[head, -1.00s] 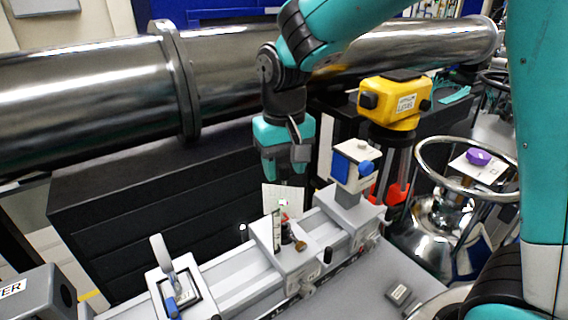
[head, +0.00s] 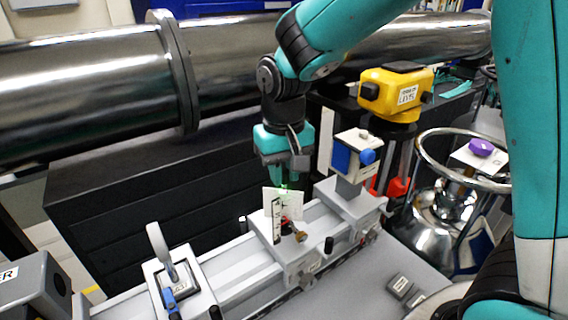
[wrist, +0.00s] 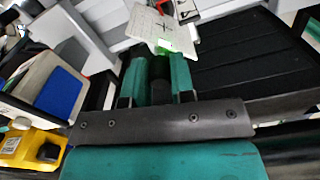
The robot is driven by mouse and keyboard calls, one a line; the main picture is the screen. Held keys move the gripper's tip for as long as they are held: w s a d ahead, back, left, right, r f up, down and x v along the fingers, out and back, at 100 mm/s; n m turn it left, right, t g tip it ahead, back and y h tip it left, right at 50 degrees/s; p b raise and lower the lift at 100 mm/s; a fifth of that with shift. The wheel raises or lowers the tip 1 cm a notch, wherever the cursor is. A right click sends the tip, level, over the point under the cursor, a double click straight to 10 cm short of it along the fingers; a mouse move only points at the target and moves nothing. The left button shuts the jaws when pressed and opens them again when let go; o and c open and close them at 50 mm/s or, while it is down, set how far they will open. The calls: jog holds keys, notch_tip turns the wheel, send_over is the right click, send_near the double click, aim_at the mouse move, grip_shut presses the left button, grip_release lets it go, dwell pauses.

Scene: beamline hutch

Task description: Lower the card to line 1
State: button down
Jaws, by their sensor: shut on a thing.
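A thin white card (head: 283,202) stands upright above a carriage on the grey rail, beside a small upright scale with dark marks (head: 276,222). My gripper (head: 284,182) points down and is shut on the card's top edge. A green glow shows on the card just under the fingertips. In the wrist view the card (wrist: 148,28) extends from the fingertips (wrist: 164,58), with the green patch near them and thin marks on its face. The card's lower edge is partly hidden by the scale and a dark post with a brass knob (head: 300,237). I cannot read which line the card meets.
A white-and-blue block on a carriage (head: 352,160) stands close right of my gripper. A yellow level (head: 395,95) is behind it. A clamp with an upright lever (head: 165,255) sits left on the rail. A large steel pipe (head: 90,90) runs behind.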

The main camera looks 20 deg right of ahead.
notch_tip(320, 180, down, 3)
jog(key=shift+r+b, duration=0.1)
jog(key=shift+b, duration=0.3)
jog(key=c, duration=1)
grip_release()
jog(key=shift+o, duration=0.2)
jog(key=shift+r, duration=0.1)
notch_tip(320, 180, up, 17)
jog(key=shift+b, duration=0.4)
